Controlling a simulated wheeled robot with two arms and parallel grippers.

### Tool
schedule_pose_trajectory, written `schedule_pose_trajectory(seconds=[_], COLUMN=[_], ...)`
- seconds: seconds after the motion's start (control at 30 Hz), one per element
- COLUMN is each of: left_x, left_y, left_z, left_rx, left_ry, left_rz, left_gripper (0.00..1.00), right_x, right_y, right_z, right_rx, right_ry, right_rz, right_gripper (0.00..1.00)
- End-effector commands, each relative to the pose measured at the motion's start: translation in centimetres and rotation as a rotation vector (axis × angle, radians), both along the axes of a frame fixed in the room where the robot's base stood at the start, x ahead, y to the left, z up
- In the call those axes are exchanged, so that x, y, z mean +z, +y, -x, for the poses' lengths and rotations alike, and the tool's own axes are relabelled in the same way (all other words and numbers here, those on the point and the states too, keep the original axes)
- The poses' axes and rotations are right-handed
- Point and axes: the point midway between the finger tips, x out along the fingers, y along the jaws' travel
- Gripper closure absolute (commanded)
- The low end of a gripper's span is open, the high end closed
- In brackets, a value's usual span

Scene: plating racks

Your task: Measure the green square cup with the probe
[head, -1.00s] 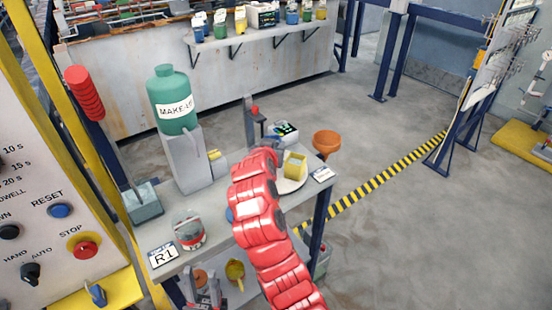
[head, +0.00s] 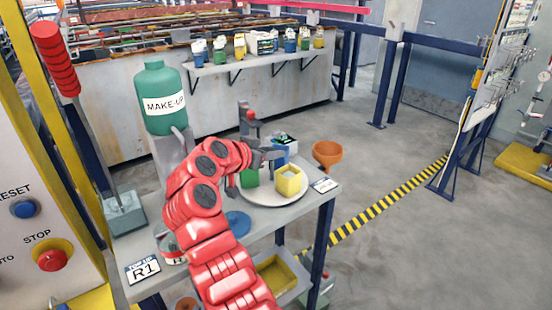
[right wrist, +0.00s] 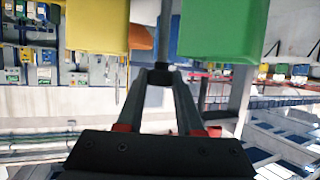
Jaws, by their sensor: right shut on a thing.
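The green square cup (head: 250,178) stands on a round white plate (head: 273,197), partly hidden by my right gripper and arm. The yellow square cup (head: 289,181) stands to its right on the same plate. My right gripper (head: 272,154) is above and just behind the cups. In the right wrist view the jaws (right wrist: 160,76) are shut on a thin grey rod, the probe (right wrist: 166,30). There the rod runs between the green cup (right wrist: 220,32) and the yellow cup (right wrist: 97,25). Its tip is out of frame. My left gripper is not in view.
A green MAKE-UP bottle (head: 158,95) stands at the table's left. An orange funnel-like cup (head: 327,155) is beyond the plate. A grey stand with a red knob (head: 250,115) rises behind my gripper. A blue disc (head: 237,222) lies left of the plate.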

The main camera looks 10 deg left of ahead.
Motion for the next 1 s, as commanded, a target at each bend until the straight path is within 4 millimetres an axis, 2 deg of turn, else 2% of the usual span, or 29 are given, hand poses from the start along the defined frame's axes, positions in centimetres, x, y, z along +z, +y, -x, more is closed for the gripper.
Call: schedule_pose_trajectory(seconds=[0.2,0.7,0.73,0.87,0.9,1.0], left_x=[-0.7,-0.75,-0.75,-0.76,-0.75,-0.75], left_y=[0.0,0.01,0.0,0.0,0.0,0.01], left_z=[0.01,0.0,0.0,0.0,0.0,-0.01], left_rx=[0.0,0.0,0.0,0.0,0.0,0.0], left_ry=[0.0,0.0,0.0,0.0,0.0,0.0], left_rz=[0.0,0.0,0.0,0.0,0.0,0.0], left_gripper=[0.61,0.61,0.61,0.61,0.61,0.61], right_x=[-0.27,-0.14,-0.14,-0.11,-0.11,-0.08], right_y=[0.35,0.39,0.39,0.4,0.4,0.4], right_z=[0.04,0.04,0.04,0.04,0.03,0.03], right_rx=[-0.027,-0.035,-0.035,-0.035,-0.035,-0.035], right_ry=[0.005,0.003,0.003,0.002,0.002,0.002], right_rz=[0.0,-0.001,-0.001,0.0,0.0,-0.001], right_gripper=[1.0,1.0,0.61,0.38,0.34,0.34])
